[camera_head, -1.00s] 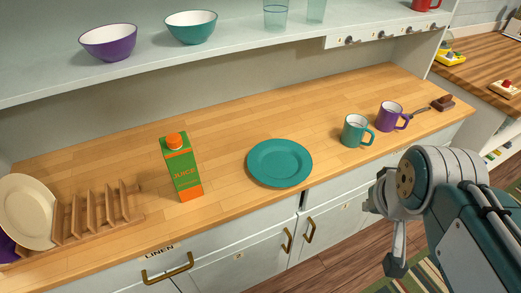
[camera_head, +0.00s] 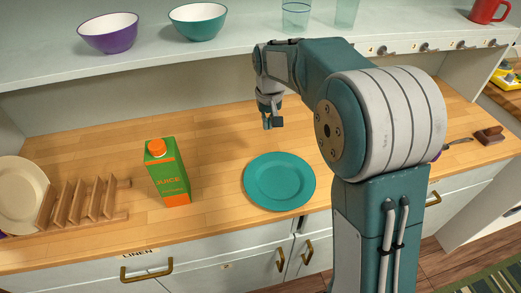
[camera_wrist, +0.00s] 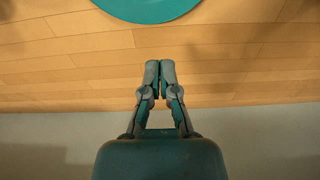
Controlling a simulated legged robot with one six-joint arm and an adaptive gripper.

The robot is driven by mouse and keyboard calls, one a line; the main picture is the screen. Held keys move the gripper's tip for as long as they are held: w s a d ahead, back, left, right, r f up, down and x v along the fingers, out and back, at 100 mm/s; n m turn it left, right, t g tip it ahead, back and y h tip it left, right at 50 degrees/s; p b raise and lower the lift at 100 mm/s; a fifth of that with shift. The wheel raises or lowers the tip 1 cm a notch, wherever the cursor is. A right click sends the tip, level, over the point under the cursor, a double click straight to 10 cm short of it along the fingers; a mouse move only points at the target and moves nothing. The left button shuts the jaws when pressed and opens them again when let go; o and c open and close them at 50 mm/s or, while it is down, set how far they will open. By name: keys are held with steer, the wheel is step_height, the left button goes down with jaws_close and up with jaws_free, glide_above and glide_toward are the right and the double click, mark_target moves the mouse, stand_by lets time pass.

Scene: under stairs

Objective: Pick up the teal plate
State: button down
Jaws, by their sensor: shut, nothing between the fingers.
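The teal plate (camera_head: 280,181) lies flat on the wooden counter near its front edge, right of the juice carton. Part of the plate also shows at the top of the wrist view (camera_wrist: 146,8). My gripper (camera_head: 268,126) is above the counter, behind the plate and towards the wall, pointing down. Its two fingers are together and empty in the wrist view (camera_wrist: 160,64). The gripper and the plate are apart.
A green and orange juice carton (camera_head: 168,175) stands left of the plate. A wooden rack (camera_head: 88,205) with a cream plate (camera_head: 18,195) is at far left. A shelf (camera_head: 240,51) with bowls and glasses overhangs the back. Counter between carton and plate is clear.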

glide_above(262, 151)
steer(key=s, duration=0.2)
step_height(262, 151, down, 4)
steer(key=shift+g, duration=0.3)
step_height(262, 151, down, 9)
steer(key=shift+w+a+f, duration=0.1)
steer(key=shift+f, duration=0.05)
steer(key=shift+d+f, duration=0.2)
steer(key=shift+f, duration=0.3)
steer(key=shift+a, duration=0.1)
